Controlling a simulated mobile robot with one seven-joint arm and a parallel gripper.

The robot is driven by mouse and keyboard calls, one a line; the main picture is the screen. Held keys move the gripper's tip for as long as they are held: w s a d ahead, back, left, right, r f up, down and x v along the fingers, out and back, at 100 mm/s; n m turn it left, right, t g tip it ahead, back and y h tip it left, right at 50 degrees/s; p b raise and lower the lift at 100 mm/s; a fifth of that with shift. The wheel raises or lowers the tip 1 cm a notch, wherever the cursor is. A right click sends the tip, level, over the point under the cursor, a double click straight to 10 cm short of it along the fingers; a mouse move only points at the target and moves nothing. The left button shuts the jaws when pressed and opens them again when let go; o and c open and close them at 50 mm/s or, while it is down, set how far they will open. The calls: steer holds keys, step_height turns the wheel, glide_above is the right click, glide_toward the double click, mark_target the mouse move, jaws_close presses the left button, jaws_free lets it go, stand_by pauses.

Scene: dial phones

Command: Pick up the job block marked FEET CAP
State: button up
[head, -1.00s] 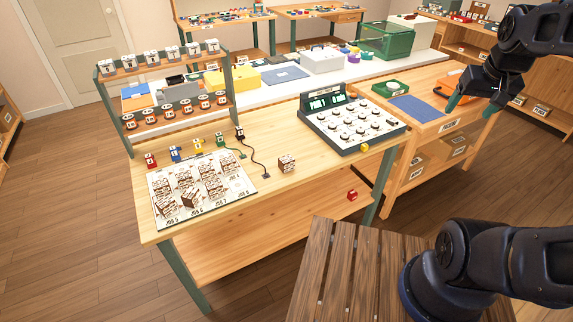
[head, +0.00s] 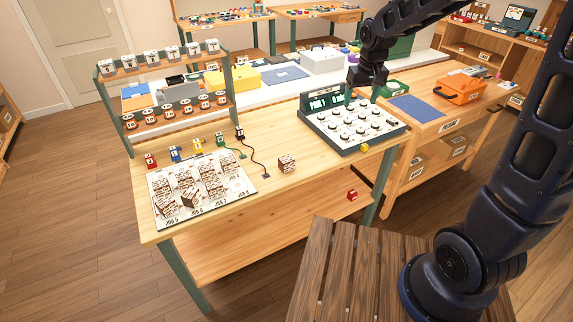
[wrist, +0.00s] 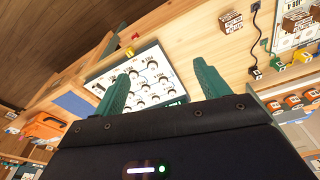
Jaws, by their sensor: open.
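A brown-and-white job block (head: 287,163) stands alone on the wooden bench, right of the job board (head: 243,187); it also shows in the wrist view (wrist: 238,22). Another similar block (head: 190,197) sits on the board among brown-and-white printed areas. The lettering is too small to tell which block reads FEET CAP. My gripper (head: 371,92) is over the back right of the dial panel, well away from the blocks. In the wrist view my gripper (wrist: 162,70) has its green fingers apart, with nothing held between them.
The dial panel (head: 350,125) with several knobs stands right of the lone block. A black cable (head: 254,160) runs behind that block, near small coloured blocks (head: 175,154). A two-tier rack (head: 233,98) stands at the back left. Bench around the lone block's front is clear.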

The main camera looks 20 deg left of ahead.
steer(key=a+f+n+g, duration=0.1)
steer(key=a+f+n, duration=0.1)
steer(key=a+f, duration=0.8)
steer(key=n, duration=0.2)
glide_above(286, 159)
steer(key=shift+g+h, duration=0.3)
steer(key=shift+h, duration=0.1)
steer(key=f, duration=0.8)
steer(key=shift+s+f, duration=0.2)
steer(key=shift+f, duration=0.1)
step_height(286, 159, down, 5)
steer(key=shift+r, duration=0.1)
steer(key=shift+w+f, duration=0.15)
steer(key=shift+f, duration=1.35)
steer(key=shift+w+f, duration=0.1)
steer(key=shift+f, duration=1.35)
steer(key=c, duration=1.1)
